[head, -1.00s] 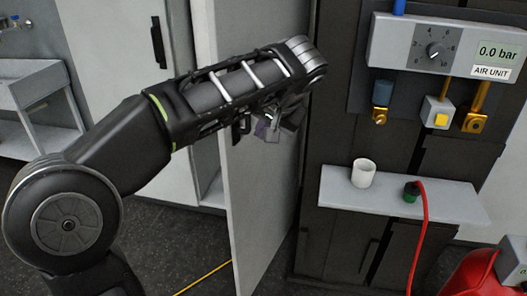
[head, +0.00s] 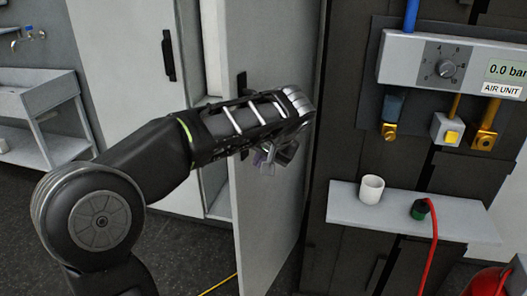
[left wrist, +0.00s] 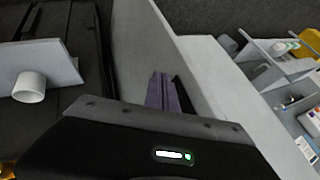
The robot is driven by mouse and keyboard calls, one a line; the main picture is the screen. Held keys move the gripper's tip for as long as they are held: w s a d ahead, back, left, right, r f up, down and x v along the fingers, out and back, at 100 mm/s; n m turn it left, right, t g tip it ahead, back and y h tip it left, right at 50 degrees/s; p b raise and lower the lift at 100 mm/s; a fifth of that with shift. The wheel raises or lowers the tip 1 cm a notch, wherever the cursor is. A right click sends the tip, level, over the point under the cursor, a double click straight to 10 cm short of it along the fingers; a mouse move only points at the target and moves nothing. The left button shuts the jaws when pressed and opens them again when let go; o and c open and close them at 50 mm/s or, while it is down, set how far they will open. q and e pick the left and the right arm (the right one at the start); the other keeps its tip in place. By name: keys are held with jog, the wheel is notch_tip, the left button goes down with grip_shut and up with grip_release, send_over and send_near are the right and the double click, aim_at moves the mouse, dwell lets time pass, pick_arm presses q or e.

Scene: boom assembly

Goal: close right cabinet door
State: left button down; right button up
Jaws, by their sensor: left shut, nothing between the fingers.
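The right cabinet door (head: 262,215) is a light grey panel standing open, swung out towards me. Its dark handle (head: 242,84) shows just above my left forearm. My left gripper (head: 272,158) is in front of the door's broad face, on its right side in the head view. In the left wrist view the shut purple-grey fingers (left wrist: 163,92) are close beside the door panel (left wrist: 150,45). Nothing is between them. I cannot tell whether they touch the door. Part of the door is hidden behind my arm. My right gripper is not in view.
The left cabinet door (head: 125,110) appears shut. Cabinet shelves (left wrist: 265,55) with several small items show beyond the door. A dark panel with an air unit (head: 455,65) and a small ledge (head: 400,212) with a white cup (head: 371,189) stands right of the door.

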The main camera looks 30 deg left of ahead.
aim_at(240, 165)
pick_arm(q)
jog(key=shift+w+a+f+p, duration=0.1)
jog(key=shift+a+f+p, duration=0.15)
jog(key=shift+a, duration=0.6)
jog(key=shift+w+a+f+p, duration=0.1)
jog(key=shift+a+f, duration=0.25)
jog(key=shift+a, duration=0.55)
jog(key=shift+w+a+f+p, duration=0.1)
jog(key=shift+a+f+p, duration=0.15)
jog(key=shift+a, duration=0.6)
jog(key=shift+s+a, duration=0.1)
